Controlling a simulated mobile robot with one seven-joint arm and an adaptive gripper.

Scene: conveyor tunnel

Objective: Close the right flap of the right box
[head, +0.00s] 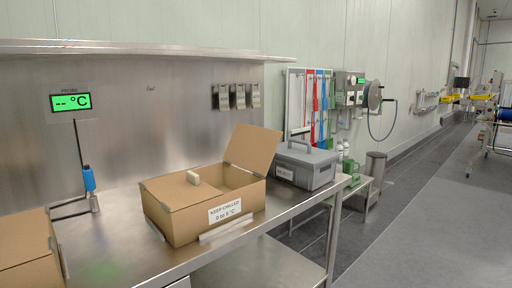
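The right box (185,223) is an open-topped brown cardboard box on the steel bench, labelled "KEEP CHILLED 0 to 5 °C". Its right flap (253,149) stands raised and leans outward to the right. The gap between the flaps shows the inner back wall; the bottom is hidden. My gripper is not in view.
Another cardboard box (28,262) is cut off at the left edge. A grey lidded case (305,166) stands close behind the raised flap on the right. A blue-handled probe (90,180) hangs by the back wall. The steel bench (285,212) is bare at front right.

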